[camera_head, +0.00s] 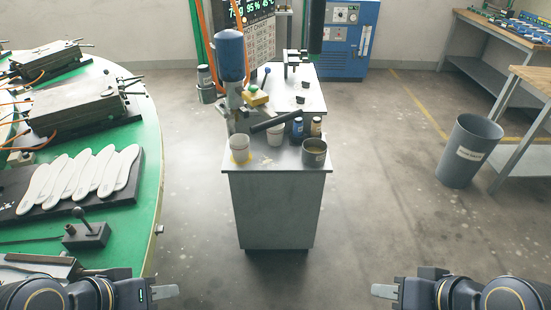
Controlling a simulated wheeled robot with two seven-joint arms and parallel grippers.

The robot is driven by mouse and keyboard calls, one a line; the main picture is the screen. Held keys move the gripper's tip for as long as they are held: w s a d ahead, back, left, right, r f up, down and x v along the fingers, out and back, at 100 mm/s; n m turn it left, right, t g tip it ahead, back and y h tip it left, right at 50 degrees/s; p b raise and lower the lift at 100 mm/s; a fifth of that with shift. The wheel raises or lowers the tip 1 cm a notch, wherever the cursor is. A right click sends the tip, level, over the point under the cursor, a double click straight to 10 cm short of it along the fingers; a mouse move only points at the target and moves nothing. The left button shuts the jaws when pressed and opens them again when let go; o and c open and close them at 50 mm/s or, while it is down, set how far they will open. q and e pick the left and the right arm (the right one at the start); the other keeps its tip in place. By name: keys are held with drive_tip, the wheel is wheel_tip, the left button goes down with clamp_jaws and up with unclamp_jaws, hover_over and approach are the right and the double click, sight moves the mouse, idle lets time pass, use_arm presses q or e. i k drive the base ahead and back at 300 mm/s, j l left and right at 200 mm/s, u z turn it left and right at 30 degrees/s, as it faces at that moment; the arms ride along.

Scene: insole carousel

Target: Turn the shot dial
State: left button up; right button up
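I cannot make out a shot dial for certain. My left gripper (166,292) is at the bottom left, pointing right, far from the panel. My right gripper (383,291) is at the bottom right, pointing left, also far from it. Both look empty, but the finger gap is not visible.
A grey cabinet (276,205) in the centre carries cups, small bottles and a tin (314,152). A green round table (141,185) on the left holds moulds and several white insoles (83,178). A grey bin (469,150) stands right. Floor between cabinet and bin is clear.

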sight(301, 100)
drive_tip(key=u, duration=0.5)
drive_tip(key=i+l+u, duration=0.2)
drive_tip(key=u, duration=0.15)
drive_tip(key=i+l+u, duration=0.15)
drive_tip(key=l+u, duration=0.15)
drive_tip(key=i+l+u, duration=0.1)
drive_tip(key=l+u, duration=0.25)
drive_tip(key=i+l, duration=0.1)
drive_tip(key=l, duration=0.35)
drive_tip(key=i+l+u, duration=0.1)
drive_tip(key=l, duration=0.35)
drive_tip(key=i+l, duration=0.1)
drive_tip(key=l, duration=0.4)
drive_tip(key=i+l+u, duration=0.1)
drive_tip(key=l, duration=0.35)
